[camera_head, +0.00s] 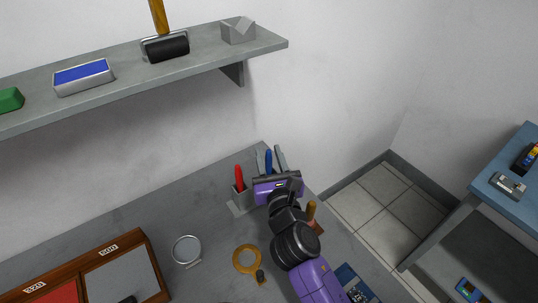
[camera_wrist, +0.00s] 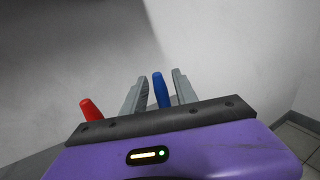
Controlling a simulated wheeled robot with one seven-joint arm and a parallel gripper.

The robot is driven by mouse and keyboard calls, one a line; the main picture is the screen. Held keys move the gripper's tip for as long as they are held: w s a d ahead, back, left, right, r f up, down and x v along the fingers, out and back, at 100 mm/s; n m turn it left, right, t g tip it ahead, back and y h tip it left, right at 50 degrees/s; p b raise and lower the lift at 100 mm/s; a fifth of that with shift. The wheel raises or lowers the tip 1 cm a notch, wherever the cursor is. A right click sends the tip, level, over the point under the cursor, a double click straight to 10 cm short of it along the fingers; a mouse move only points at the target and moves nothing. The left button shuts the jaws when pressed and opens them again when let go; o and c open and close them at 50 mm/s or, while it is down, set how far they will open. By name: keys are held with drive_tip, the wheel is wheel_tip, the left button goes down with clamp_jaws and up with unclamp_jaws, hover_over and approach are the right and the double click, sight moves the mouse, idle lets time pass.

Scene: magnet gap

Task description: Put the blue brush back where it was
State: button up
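The blue brush (camera_head: 268,161) shows only as an upright blue handle; its lower end is hidden behind my gripper. In the wrist view the blue handle (camera_wrist: 161,91) stands between the two grey fingers, with a narrow gap visible on each side. My gripper (camera_head: 270,160) is at the back of the grey worktop, its fingers partly apart around the handle. My gripper also shows in the wrist view (camera_wrist: 159,88). A grey holder (camera_head: 238,203) with a red handle (camera_head: 239,179) stands just left of my gripper. I cannot tell whether the blue brush stands in this holder.
A blue table (camera_head: 520,175) is right.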

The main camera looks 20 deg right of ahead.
drive_tip(key=shift+s+r, duration=0.1)
drive_tip(key=shift+s, duration=0.05)
drive_tip(key=s+a+b, duration=0.1)
drive_tip(key=s+a, duration=0.1)
drive_tip(key=s, duration=0.9)
drive_tip(key=shift+s+a, duration=0.15)
drive_tip(key=shift+s, duration=0.1)
drive_tip(key=s+f+m+y, duration=0.1)
drive_tip(key=s+f+m, duration=0.1)
drive_tip(key=s+m, duration=0.2)
drive_tip(key=s+a+f+m+g+y, duration=0.1)
drive_tip(key=s+f+m, duration=0.1)
drive_tip(key=s+m, duration=0.3)
drive_tip(key=s+f+m+g+y, duration=0.1)
drive_tip(key=s+f+m, duration=0.2)
drive_tip(key=s+m, duration=0.2)
drive_tip(key=shift+s+a, duration=0.2)
drive_tip(key=shift+s, duration=0.6)
drive_tip(key=s+m, duration=0.6)
drive_tip(key=s+d+r+m, duration=0.1)
drive_tip(key=s+m, duration=0.2)
drive_tip(key=m, duration=0.1)
drive_tip(key=shift+y, duration=0.3)
drive_tip(key=s+d+r+m, duration=0.2)
drive_tip(key=s+m, duration=0.4)
drive_tip(key=m, duration=0.3)
drive_tip(key=shift+s+d+r+m+g, duration=0.35)
drive_tip(key=shift+s+r+m+g, duration=0.05)
drive_tip(key=shift+r, duration=0.45)
